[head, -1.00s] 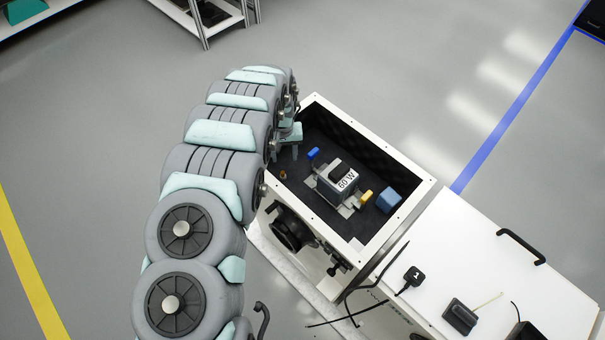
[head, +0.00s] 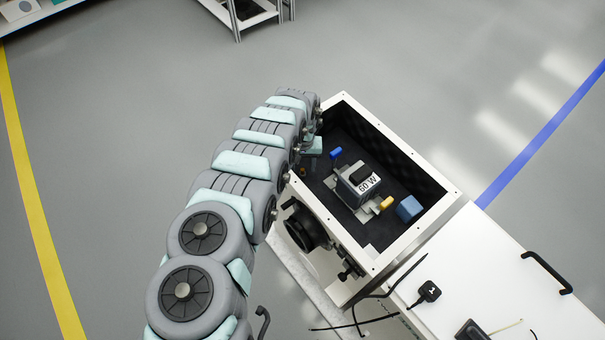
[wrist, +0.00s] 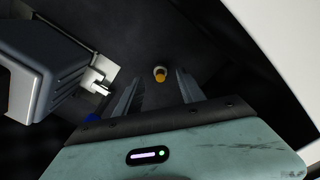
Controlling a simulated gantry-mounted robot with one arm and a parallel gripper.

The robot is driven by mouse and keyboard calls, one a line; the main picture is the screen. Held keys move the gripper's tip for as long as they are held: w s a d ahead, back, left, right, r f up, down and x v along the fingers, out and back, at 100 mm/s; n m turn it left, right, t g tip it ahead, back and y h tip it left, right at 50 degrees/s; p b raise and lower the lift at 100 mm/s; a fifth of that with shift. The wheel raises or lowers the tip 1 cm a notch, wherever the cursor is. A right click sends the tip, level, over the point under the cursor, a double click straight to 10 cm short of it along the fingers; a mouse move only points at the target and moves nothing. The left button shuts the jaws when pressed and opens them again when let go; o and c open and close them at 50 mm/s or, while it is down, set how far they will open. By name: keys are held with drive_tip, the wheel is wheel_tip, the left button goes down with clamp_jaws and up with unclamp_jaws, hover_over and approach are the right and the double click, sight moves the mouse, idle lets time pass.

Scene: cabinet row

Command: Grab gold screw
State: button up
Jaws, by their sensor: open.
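The gold screw (wrist: 160,74) stands on the dark floor of an open white box (head: 424,220). It shows end-on in the wrist view, with a pale ring behind its gold head. In the head view it is a small brownish spot (head: 302,171) near the box's left corner. My gripper (wrist: 158,80) is open and empty. Its two fingers point toward the floor on either side of the screw in the picture, and I see no contact. In the head view my gripper (head: 313,148) is inside the box's left end, partly hidden by my arm.
A grey block marked 60 W (head: 368,184) stands mid-box. Blue (head: 336,153) and yellow (head: 387,203) pieces and a blue cube (head: 409,208) are near it. The box walls rise around my gripper. A white cabinet top (head: 490,255) with cables adjoins at lower right.

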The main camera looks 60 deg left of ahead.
sight(302, 170)
drive_tip(key=shift+f+b, duration=0.5)
drive_tip(key=shift+f, duration=1.1)
drive_tip(key=shift+r, duration=0.1)
clamp_jaws()
